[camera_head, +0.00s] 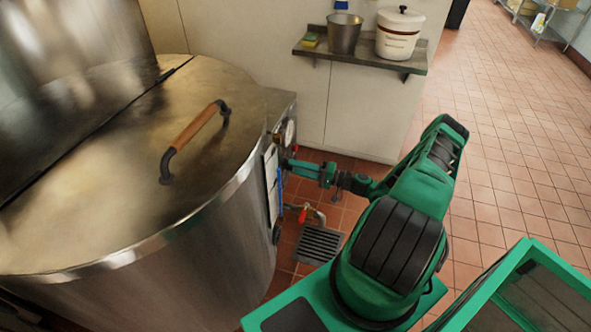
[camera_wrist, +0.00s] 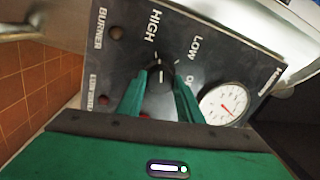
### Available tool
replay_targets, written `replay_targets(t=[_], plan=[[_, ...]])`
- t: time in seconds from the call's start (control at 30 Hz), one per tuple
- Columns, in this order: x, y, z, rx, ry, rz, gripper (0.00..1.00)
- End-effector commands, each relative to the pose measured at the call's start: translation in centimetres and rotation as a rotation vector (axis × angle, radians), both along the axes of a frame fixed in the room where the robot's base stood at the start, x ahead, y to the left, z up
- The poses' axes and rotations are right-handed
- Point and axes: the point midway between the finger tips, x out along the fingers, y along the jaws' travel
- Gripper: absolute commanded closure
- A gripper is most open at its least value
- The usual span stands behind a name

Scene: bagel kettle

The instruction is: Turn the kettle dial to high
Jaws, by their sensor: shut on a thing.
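The kettle (camera_head: 215,245) is a big round steel vessel with a closed lid. Its dark control panel (camera_wrist: 225,62) fills much of the wrist view, with the words HIGH, LOW and OFF around the black dial (camera_wrist: 160,76). My gripper (camera_wrist: 160,88) has one green finger on each side of the dial and is shut on it. A pale mark on the dial runs roughly up and down in the wrist view, but its exact setting is hard to read. In the head view my gripper (camera_head: 291,163) reaches the panel side from the right, and the dial is hidden.
A round gauge (camera_wrist: 224,103) sits on the panel close to the right finger. Below the panel are a red-handled valve (camera_head: 303,214) and a floor grate (camera_head: 319,244). A wall shelf (camera_head: 360,58) holds a bucket and a white pot.

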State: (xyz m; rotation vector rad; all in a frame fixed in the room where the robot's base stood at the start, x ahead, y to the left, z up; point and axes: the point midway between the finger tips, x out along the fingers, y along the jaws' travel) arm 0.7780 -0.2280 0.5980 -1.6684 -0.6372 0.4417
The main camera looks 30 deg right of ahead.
Motion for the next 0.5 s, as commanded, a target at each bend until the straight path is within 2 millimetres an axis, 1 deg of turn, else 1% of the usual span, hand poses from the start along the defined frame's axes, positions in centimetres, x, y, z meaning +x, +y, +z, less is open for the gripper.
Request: replay_targets(t=[0.03,0.2,0.5], plan=[[-0.23,0.25,-0.35,-0.022,-0.008,0.007,0.9],[-0.25,0.25,-0.43,-0.091,-0.061,0.008,0.9],[-0.26,0.29,-0.48,-0.145,-0.102,0.009,0.9]])
